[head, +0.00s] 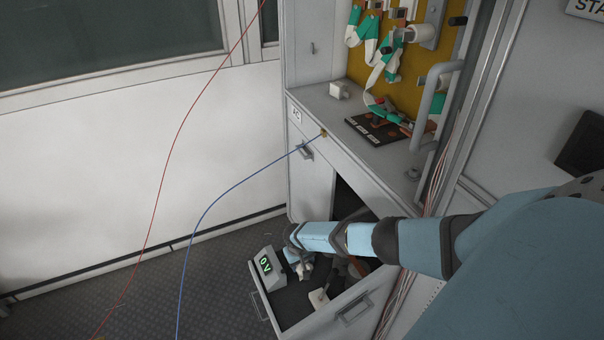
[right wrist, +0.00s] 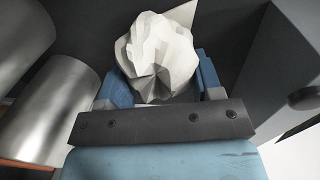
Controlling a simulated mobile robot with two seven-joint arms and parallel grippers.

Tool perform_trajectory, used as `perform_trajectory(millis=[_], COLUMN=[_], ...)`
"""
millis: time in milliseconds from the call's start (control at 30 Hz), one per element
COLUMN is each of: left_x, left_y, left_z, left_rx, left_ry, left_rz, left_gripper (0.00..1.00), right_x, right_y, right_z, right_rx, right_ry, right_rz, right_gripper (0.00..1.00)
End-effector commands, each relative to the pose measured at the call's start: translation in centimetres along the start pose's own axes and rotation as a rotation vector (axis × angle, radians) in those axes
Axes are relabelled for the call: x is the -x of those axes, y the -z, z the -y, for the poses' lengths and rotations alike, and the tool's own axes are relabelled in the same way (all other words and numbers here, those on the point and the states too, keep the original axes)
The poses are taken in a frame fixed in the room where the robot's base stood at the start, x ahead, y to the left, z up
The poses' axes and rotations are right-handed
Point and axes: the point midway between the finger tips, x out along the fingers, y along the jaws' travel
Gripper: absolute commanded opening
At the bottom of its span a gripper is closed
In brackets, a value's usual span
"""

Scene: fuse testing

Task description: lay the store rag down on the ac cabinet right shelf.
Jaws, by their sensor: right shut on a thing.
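The store rag (right wrist: 157,52) is a white crumpled cloth between the blue fingers of my right gripper (right wrist: 157,80), which is shut on it. In the head view the right arm reaches down to the open drawer (head: 346,310) at the foot of the cabinet. The rag (head: 305,270) shows there as a small white patch low in the drawer, partly hidden by my gripper. The cabinet shelf (head: 316,103), a grey worktop marked AC at its left end, lies above the drawer. My left gripper is not in view.
Metal cylinders (right wrist: 60,100) stand close left of my right gripper. A white block (head: 339,90) and a black panel (head: 378,127) occupy the shelf; its front left is clear. Red and blue wires hang at left.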

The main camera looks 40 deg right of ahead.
Motion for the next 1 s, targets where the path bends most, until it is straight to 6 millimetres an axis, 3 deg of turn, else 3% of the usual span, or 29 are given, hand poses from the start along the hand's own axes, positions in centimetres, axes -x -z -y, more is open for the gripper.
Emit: perform_trajectory(millis=[133,167,200,567,1000], left_x=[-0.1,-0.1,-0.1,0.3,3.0], left_y=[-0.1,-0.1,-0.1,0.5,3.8], left_z=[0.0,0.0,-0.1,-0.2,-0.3], left_rx=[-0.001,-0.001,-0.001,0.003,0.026], left_ry=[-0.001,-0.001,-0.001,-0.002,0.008], left_rz=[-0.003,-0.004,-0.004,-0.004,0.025], left_gripper=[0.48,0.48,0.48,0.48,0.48], right_x=[-0.7,-0.8,-0.8,-0.2,7.8], right_y=[-0.4,-0.4,-0.4,-0.6,-0.4], right_z=[0.0,0.0,0.0,-0.1,-0.2], right_rx=[-0.001,0.000,0.000,0.002,0.000], right_ry=[-0.002,-0.003,-0.003,-0.004,0.001], right_rz=[0.001,0.002,0.002,0.004,0.003], right_gripper=[0.37,0.67,0.70,0.70,0.70])
